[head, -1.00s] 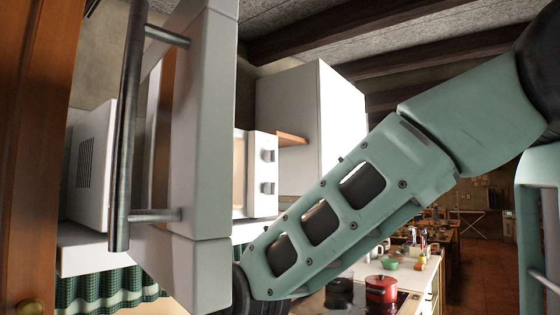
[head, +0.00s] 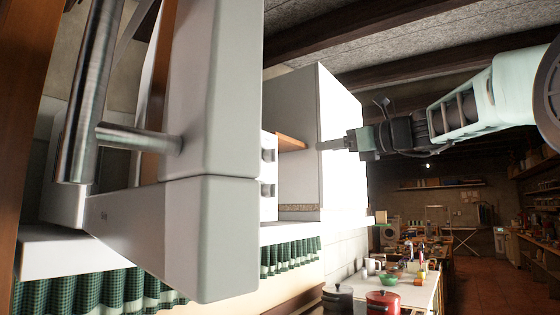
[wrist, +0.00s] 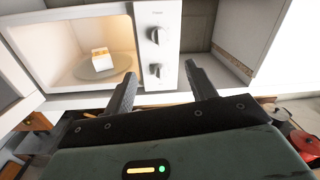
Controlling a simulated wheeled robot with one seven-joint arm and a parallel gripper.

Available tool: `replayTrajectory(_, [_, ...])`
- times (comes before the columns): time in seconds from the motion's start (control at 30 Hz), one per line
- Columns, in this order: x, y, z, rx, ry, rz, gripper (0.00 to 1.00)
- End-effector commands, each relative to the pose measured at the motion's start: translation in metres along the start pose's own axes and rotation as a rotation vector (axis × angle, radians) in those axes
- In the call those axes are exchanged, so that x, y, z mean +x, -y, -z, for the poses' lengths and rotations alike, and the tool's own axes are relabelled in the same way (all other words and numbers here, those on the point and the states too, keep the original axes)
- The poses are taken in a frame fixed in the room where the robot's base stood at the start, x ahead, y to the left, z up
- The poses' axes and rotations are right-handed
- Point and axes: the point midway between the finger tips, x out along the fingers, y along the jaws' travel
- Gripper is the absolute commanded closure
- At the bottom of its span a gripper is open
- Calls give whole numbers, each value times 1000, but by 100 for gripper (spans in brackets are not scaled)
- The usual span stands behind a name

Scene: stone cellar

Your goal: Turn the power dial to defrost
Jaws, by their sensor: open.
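The white microwave shows in the wrist view with its cavity open and lit. Its control panel (wrist: 157,45) carries an upper dial (wrist: 155,36) and a lower dial (wrist: 154,70). The markings are too small to read, so I cannot tell which is the power dial. In the head view the upper dial (head: 268,155) and lower dial (head: 266,188) stick out past the open door (head: 215,120). My gripper (wrist: 161,78) is open and empty, its fingers spread below the panel in the wrist view. In the head view my gripper (head: 328,146) is right of the dials, apart from them.
The open door and its metal handle (head: 88,100) fill the near left. A small box (wrist: 102,59) sits on the turntable (wrist: 88,74) inside. A white cabinet (head: 342,130) stands right of the microwave. A red pot (head: 383,303) is below. The room at right is open.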

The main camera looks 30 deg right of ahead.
Motion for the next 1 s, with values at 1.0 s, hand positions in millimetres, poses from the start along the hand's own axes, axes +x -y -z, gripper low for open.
replayTrajectory(1.0, [168, -2, 1, -3, -4, -4, 44])
